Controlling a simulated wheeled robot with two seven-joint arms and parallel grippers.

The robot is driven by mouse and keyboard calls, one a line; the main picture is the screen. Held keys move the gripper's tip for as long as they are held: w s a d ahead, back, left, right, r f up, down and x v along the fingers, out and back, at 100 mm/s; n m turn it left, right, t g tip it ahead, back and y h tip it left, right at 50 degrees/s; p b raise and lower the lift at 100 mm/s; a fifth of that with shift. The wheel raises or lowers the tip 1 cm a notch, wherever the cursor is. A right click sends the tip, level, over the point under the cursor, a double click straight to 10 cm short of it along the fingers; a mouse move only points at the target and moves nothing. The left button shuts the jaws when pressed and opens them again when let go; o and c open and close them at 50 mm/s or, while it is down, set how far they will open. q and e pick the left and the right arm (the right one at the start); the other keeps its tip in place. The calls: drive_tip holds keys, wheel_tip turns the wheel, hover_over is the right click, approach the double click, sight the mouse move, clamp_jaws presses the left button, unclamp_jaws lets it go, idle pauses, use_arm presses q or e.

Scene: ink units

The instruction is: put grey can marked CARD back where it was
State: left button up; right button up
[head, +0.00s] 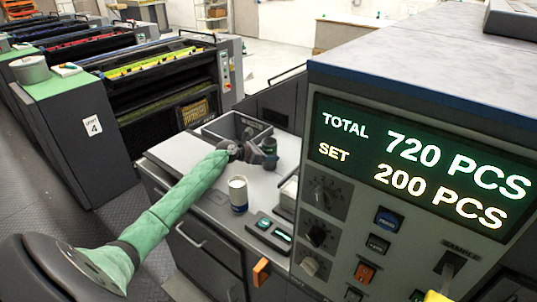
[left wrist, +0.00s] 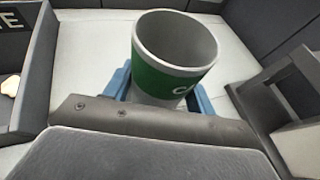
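The grey can (left wrist: 165,75) has a green band with white letters starting with C; the rest of the word is out of sight. It is open at the top and stands between the blue fingertips of my left gripper (left wrist: 160,95), which appear to touch it on both sides. In the head view the can (head: 269,145) is small and dark-banded, beside my left gripper (head: 263,158) over the light bench top (head: 192,152). My right gripper is in neither view.
A white can with a dark blue band (head: 238,195) stands on the bench front, close to my left arm. A grey bin (head: 228,128) stands behind the gripper. A small control pad (head: 270,230) lies at the front. A tall counter console (head: 420,190) closes off the right.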

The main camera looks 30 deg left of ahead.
use_arm(q)
drive_tip(key=o, duration=0.4)
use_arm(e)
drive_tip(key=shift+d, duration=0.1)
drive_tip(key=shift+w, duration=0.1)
use_arm(q)
drive_tip(key=shift+s+a+r, duration=0.1)
drive_tip(key=shift+s, duration=0.1)
drive_tip(key=b+v, duration=0.3)
drive_tip(key=v, duration=0.8)
drive_tip(key=shift+s+r+b, duration=0.2)
drive_tip(key=shift+r+b, duration=0.1)
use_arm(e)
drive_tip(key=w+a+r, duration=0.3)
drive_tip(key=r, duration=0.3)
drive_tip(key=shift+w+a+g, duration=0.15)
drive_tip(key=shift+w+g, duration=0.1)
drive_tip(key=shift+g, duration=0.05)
use_arm(q)
drive_tip(key=shift+a, duration=0.15)
